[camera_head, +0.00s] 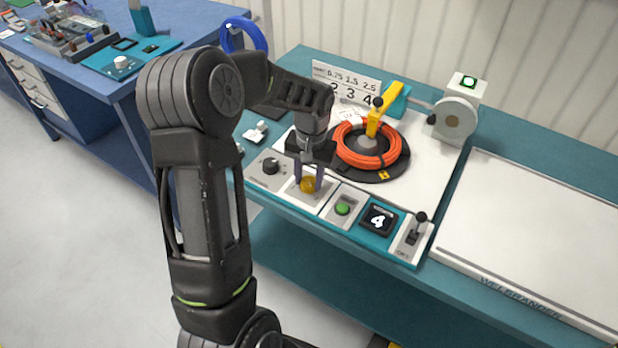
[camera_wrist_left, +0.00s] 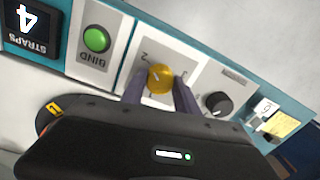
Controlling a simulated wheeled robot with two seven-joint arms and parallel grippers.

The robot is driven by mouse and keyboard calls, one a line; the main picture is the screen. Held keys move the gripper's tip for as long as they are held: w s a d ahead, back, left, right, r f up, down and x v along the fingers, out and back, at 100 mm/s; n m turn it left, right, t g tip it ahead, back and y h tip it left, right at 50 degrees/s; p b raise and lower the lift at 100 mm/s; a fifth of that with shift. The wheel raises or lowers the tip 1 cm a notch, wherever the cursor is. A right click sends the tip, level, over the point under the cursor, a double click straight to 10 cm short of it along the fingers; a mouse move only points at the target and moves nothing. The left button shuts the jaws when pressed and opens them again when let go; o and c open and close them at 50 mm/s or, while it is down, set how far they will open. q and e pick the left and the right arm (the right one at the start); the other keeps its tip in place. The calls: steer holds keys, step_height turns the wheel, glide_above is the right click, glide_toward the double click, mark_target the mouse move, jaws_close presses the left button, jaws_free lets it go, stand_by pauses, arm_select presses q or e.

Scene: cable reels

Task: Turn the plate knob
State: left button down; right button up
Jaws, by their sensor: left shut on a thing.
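The yellow knob (camera_head: 307,185) sits on a white plate in the front control panel, among numbered marks. My left gripper (camera_head: 306,178) points down over it and is shut on it, one finger on each side. In the left wrist view the yellow knob (camera_wrist_left: 160,79) shows between the two fingers (camera_wrist_left: 160,92), with a mark line on its top and the digit 2 beside it. A black knob (camera_head: 270,166) sits on the neighbouring plate. My right gripper is not in view.
A green button (camera_head: 342,208), a display reading 4 (camera_head: 379,220) and a lever switch (camera_head: 416,232) line the panel to the right. An orange cable coil (camera_head: 366,144) lies on a black turntable behind. A white board (camera_head: 540,235) lies at right.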

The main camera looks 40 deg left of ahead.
arm_select(q)
steer(key=m, duration=0.6)
steer(key=shift+b, duration=0.35)
steer(key=m, duration=0.5)
steer(key=shift+a, duration=0.15)
steer(key=m, duration=0.5)
steer(key=shift+r+m+t, duration=0.1)
steer(key=shift+m+t, duration=0.2)
steer(key=shift+m, duration=0.1)
steer(key=m+p, duration=0.1)
steer(key=m, duration=0.4)
steer(key=c, duration=0.9)
jaws_free()
